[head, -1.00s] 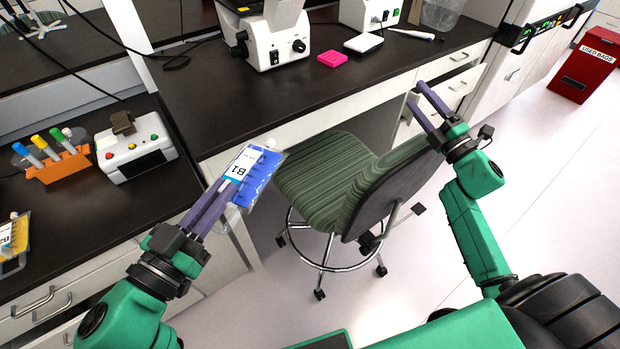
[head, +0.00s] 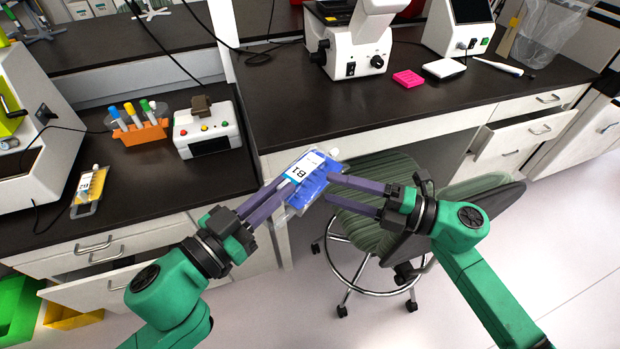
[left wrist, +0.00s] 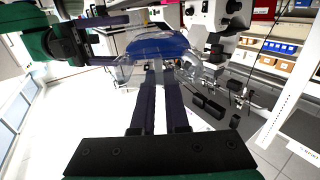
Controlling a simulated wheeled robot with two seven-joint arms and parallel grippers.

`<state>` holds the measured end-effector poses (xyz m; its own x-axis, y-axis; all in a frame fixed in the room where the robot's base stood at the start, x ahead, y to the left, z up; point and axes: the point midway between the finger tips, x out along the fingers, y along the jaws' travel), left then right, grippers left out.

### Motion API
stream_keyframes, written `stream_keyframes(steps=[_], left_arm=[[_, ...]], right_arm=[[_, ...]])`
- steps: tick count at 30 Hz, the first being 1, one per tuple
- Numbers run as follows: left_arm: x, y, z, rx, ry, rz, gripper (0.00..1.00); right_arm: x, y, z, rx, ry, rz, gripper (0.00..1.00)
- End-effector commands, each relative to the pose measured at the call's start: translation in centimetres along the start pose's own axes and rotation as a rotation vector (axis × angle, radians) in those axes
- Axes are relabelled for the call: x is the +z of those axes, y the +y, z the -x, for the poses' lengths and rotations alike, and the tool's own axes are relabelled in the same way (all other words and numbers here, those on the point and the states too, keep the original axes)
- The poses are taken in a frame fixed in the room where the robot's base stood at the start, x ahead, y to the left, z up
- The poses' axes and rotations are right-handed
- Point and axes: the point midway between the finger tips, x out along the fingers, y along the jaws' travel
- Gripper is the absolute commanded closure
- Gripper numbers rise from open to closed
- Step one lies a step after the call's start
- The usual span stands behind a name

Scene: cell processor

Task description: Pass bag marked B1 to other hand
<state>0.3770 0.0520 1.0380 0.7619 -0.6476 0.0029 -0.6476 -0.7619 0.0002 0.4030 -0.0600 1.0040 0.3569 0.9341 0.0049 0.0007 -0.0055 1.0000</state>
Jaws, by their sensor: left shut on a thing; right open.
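The bag marked B1 (head: 312,182) is a clear pouch with blue contents and a white label. My left gripper (head: 283,192) is shut on its left side and holds it in the air in front of the counter edge. My right gripper (head: 329,186) is open, its fingertips at the bag's right side; I cannot tell whether they touch it. In the left wrist view the blue bag (left wrist: 160,47) shows beyond my left fingers (left wrist: 156,85), with a purple right finger close by on its left.
A green-striped chair (head: 375,222) stands below and behind the bag. The dark counter (head: 270,110) holds a microscope (head: 350,50), a white device (head: 207,128) and an orange tube rack (head: 140,132). A bag marked B2 (head: 90,190) lies at left.

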Motion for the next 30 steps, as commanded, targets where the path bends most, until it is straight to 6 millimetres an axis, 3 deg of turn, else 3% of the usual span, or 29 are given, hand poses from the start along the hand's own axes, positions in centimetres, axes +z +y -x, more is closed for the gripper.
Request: stream_keyframes(steps=[3, 9, 19, 20, 24, 25, 28, 29, 30], left_arm=[[-0.1, 0.0, 0.0, 0.001, 0.002, -0.001, 1.0], [-0.1, 0.0, 0.0, 0.001, 0.002, -0.001, 1.0], [-0.1, 0.0, 0.0, 0.001, 0.002, -0.001, 1.0], [-0.1, 0.0, 0.0, 0.001, 0.002, -0.001, 1.0], [-0.1, 0.0, 0.0, 0.001, 0.002, -0.001, 1.0], [-0.1, 0.0, 0.0, 0.001, 0.002, -0.001, 1.0], [-0.1, 0.0, 0.0, 0.001, 0.003, -0.001, 1.0], [-0.2, 0.0, 0.0, 0.001, 0.004, -0.001, 0.77], [-0.2, 0.0, 0.0, 0.0, 0.003, -0.001, 0.61]], right_arm=[[0.1, 0.2, -3.0, 0.005, -0.001, 0.003, 0.35], [0.1, 0.1, -6.7, 0.002, -0.002, 0.002, 0.35], [0.1, 0.0, -7.6, 0.0, -0.002, 0.001, 0.35], [0.1, 0.0, -7.6, 0.0, -0.002, 0.001, 0.39], [0.1, 0.0, -7.6, 0.0, -0.002, 0.001, 0.92], [0.1, 0.0, -7.6, 0.0, -0.002, 0.001, 1.0], [0.1, 0.0, -7.6, -0.001, -0.002, 0.001, 1.0], [0.1, 0.0, -7.6, 0.0, -0.002, 0.001, 1.0], [0.1, 0.0, -7.6, 0.0, -0.002, 0.001, 1.0]])
